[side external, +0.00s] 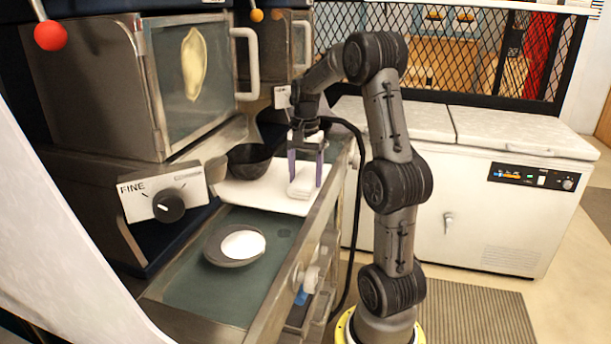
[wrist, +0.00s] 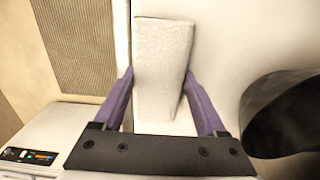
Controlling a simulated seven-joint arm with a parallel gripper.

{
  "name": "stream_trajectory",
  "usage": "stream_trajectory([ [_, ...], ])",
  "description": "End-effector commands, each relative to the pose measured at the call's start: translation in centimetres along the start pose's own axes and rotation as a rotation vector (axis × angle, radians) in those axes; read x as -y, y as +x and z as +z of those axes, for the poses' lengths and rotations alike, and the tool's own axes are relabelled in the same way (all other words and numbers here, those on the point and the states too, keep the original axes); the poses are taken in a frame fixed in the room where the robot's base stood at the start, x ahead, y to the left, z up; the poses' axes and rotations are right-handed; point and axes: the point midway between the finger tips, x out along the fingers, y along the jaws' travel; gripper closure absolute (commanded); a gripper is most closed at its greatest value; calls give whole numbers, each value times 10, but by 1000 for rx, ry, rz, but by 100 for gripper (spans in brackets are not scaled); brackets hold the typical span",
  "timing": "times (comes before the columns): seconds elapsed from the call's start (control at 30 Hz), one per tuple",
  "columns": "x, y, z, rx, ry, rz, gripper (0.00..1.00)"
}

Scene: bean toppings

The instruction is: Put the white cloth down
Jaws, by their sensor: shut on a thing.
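The white cloth (side external: 301,188) is a folded, block-like bundle over the white tray (side external: 250,196) in the side view. My gripper (side external: 305,183), with purple fingers pointing down, is shut on it, one finger on each side. In the wrist view the cloth (wrist: 162,60) fills the space between the fingers of my gripper (wrist: 158,76) and extends beyond their tips. The cloth is at or just above the tray's surface; I cannot tell whether it touches.
A black bowl (side external: 249,160) stands at the tray's left back and shows in the wrist view (wrist: 285,115). A dark plate (side external: 219,252) with a white round item (side external: 243,244) lies in front on the green counter (side external: 200,292). A white chest freezer (side external: 470,190) stands to the right.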

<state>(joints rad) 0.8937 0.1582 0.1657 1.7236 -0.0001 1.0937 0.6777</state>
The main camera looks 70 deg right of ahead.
Motion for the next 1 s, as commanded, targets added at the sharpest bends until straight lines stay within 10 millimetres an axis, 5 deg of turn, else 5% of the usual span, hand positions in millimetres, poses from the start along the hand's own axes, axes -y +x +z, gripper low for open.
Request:
stream_trajectory([
  [0.1,0,3,0,1,0,1,70],
  [0.13,0,3,0,1,0,0,22],
  [0.27,0,3,0,1,0,0,0],
  [0.63,0,-6,0,-1,0,-1,0],
  [1.0,0,-78,-1,-4,0,-4,0],
])
